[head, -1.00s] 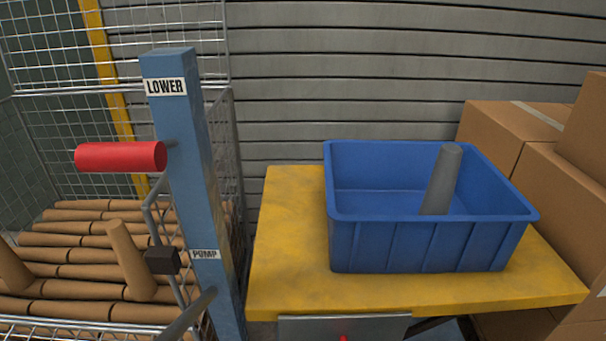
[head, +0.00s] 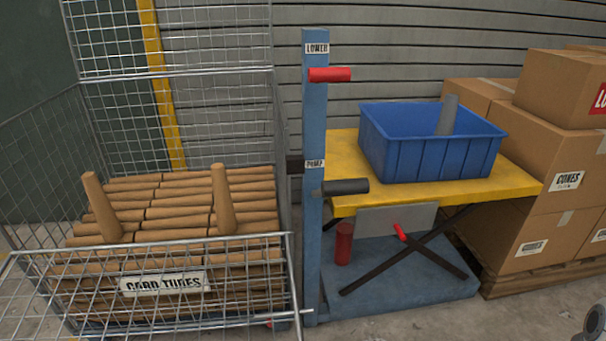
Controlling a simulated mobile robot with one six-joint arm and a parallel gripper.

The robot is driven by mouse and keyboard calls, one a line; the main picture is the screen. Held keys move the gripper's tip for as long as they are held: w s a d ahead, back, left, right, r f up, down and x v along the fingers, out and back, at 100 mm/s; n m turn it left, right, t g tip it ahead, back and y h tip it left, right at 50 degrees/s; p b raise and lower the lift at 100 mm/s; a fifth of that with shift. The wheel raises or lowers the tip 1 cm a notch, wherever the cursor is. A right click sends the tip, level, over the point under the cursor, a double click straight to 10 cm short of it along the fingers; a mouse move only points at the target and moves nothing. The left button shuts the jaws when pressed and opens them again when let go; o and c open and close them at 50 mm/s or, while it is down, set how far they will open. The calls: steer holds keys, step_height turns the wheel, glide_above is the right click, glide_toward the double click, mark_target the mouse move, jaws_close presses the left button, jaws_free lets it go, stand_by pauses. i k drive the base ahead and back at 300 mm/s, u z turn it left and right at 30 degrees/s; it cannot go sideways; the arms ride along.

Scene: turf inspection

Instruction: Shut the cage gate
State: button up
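The wire cage (head: 172,108) stands at the left in the head view, filled with stacked brown tubes (head: 165,212), two of them upright. A wire mesh panel (head: 215,287) at its lower front, which looks like the gate, is folded down below the open upper front. Its angle is hard to tell, and its lower left runs out of frame. A label (head: 165,283) shows in this area. My gripper is not in view. A dark round part (head: 595,320) at the bottom right edge is too cut off to identify.
A blue post (head: 315,240) with a red handle (head: 330,75) and a black handle (head: 346,186) stands right of the cage. A yellow-topped lift table (head: 440,195) holds a blue bin (head: 430,155). Cartons (head: 545,150) stand at the right. Some floor (head: 460,320) is clear in front.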

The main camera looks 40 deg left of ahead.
mark_target(297, 318)
steer(key=k, duration=0.85)
steer(key=u, duration=1.9)
steer(key=i, duration=1)
